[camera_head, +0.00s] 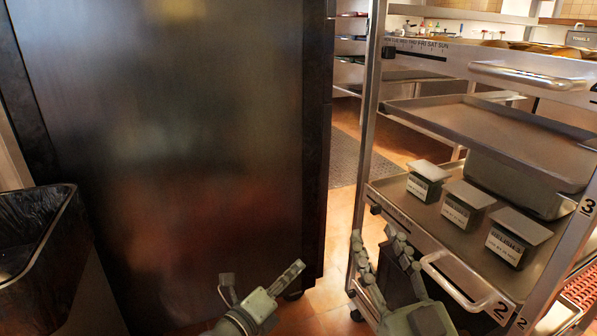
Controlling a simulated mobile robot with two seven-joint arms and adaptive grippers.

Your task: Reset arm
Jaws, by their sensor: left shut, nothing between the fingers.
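My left gripper (295,268) is at the bottom centre, in front of the large dark metal panel. Its fingers lie together and point up and to the right, with nothing visible held. My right gripper (378,240) is at the bottom, right of centre, by the left end of the metal rack (372,110). Its two fingers stand apart and point upward, with nothing seen between them. Whether it touches the rack I cannot tell.
A lined black bin (62,235) stands at the left. Tiled floor (340,215) shows between panel and rack.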

